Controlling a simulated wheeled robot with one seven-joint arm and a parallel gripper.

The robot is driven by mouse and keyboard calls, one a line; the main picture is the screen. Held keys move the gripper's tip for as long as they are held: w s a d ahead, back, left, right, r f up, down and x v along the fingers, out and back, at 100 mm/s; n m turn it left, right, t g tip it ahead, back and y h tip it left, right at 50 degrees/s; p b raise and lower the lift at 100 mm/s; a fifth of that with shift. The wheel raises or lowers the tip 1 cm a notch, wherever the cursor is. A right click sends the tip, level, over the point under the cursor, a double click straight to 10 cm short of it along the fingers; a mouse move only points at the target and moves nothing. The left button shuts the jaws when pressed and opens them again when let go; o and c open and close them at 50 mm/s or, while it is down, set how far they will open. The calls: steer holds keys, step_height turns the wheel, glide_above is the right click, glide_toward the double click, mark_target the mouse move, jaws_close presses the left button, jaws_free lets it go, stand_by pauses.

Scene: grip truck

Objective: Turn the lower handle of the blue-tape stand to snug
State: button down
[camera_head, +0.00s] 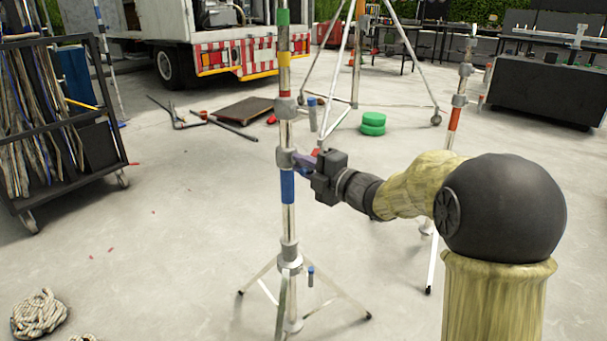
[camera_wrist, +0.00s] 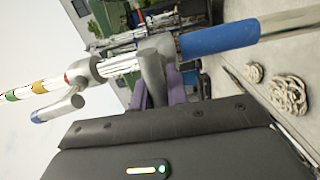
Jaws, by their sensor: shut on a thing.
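The stand with blue tape (camera_head: 288,187) stands upright at the picture's centre in the head view, with green, yellow and red bands higher up. My gripper (camera_head: 303,160) reaches it from the right, at the collar (camera_head: 284,158) just above the blue tape. In the wrist view, the purple fingers (camera_wrist: 158,88) are shut on the grey handle (camera_wrist: 152,66) of this collar, beside the blue tape (camera_wrist: 220,39). The fingers hide part of the handle. A higher handle with a blue tip (camera_head: 312,114) sticks out above; it also shows in the wrist view (camera_wrist: 58,108).
A second stand (camera_head: 454,118) is at the right. A black cart (camera_head: 108,140) stands left, a rope coil (camera_head: 38,314) lies front left. Much of the floor at left is clear.

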steer(key=shift+f, duration=0.15)
stand_by(0.3)
steer(key=c, duration=1.4)
jaws_free()
steer(key=shift+d, duration=0.1)
steer(key=p+v, duration=0.4)
steer(key=v, duration=1.3)
steer(key=shift+s, duration=0.2)
